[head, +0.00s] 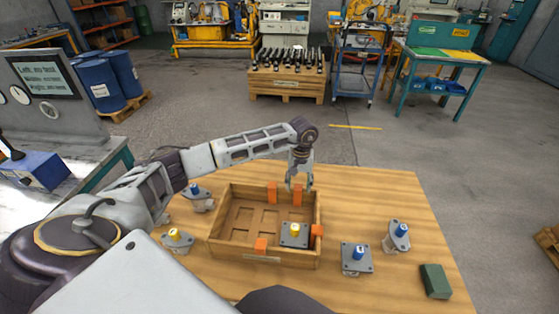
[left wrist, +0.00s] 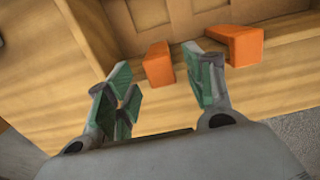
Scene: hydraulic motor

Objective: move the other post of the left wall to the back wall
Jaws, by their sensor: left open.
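The wooden box (head: 228,256) stands on the table. Two orange posts are at its back wall, a left one (head: 272,193) and a right one (head: 297,198). A third orange post (head: 317,231) is at the right wall and a fourth (head: 261,245) at the front wall. I see no post on the left wall. My left gripper (head: 298,185) is open and points down just above the back right post. In the left wrist view an orange post (left wrist: 158,65) shows between the open fingers (left wrist: 160,82), and another (left wrist: 235,44) beside them. My right gripper is not visible.
A grey-plated motor with a yellow top (head: 294,234) sits in the box's right part. Similar parts stand left (head: 177,240) and right (head: 356,258) of the box. A green block (head: 436,281) lies at the table's right. The table behind the box is clear.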

